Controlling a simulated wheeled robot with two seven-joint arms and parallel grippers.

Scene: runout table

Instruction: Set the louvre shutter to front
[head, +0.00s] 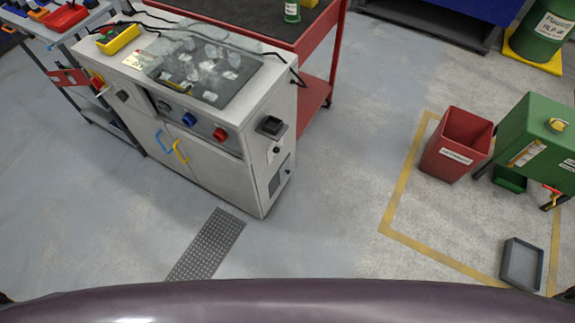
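A white machine cabinet (205,151) stands left of centre, with a clear top cover over pale pieces. A small grey framed panel (279,177) sits low on its right end face; it may be the louvre shutter, but it is too small to tell its setting. Above it on that face are a black box-like fitting (271,126) and a small dark knob (276,150). The front has a blue knob (188,119), a red knob (220,134), and blue and yellow door handles (180,152). Neither gripper is in view.
A red bench (318,60) stands behind the cabinet. A perforated grey floor strip (207,246) lies before it. At right are a red bin (457,143), a green tank (540,138) and a grey tray (521,264) near yellow floor lines. The floor right of the cabinet is clear.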

